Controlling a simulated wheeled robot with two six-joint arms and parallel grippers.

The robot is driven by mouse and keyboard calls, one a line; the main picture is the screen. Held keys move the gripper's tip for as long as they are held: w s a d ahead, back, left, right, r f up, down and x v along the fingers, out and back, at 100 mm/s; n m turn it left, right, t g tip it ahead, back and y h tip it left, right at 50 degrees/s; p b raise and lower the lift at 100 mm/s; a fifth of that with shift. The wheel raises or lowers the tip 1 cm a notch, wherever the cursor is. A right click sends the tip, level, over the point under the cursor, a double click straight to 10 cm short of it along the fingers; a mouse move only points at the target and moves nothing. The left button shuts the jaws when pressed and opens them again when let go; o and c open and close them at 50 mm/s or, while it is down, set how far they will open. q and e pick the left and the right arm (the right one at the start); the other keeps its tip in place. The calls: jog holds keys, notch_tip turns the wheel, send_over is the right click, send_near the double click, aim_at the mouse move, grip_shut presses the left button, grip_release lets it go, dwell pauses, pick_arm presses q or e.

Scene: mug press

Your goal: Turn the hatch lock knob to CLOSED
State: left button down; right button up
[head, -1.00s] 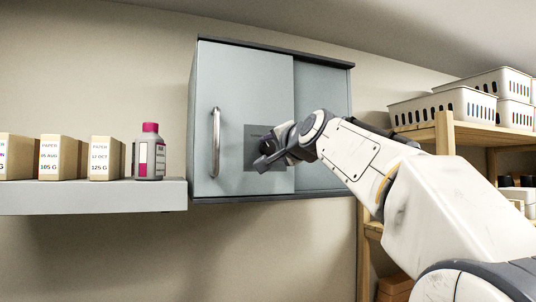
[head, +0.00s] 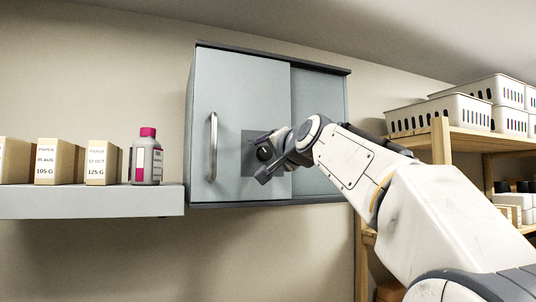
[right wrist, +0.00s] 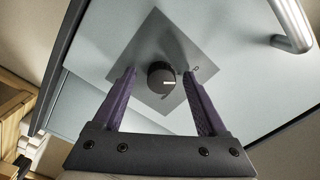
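The lock knob (head: 264,154) is round and black, on a square grey plate (head: 247,166) on the cabinet's left door. In the right wrist view the knob (right wrist: 161,77) has a pale pointer line running to the right of the picture. The plate (right wrist: 158,40) looks like a diamond there, with a small mark at its right that I cannot read fully. My right gripper (head: 261,157) is open in front of the plate. In the right wrist view its purple fingers (right wrist: 160,76) stand on either side of the knob, with gaps showing. My left gripper is not in view.
The grey cabinet (head: 228,80) has a vertical bar handle (head: 213,147) left of the plate. A shelf (head: 90,203) at left holds paper boxes (head: 103,163) and a pink-capped bottle (head: 147,158). A wooden rack (head: 441,142) with white baskets (head: 440,113) stands at right.

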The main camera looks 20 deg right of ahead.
jog(key=shift+r, duration=0.1)
jog(key=s+b, duration=0.4)
jog(key=s, duration=0.6)
jog(key=shift+s+d, duration=0.15)
jog(key=shift+s, duration=0.05)
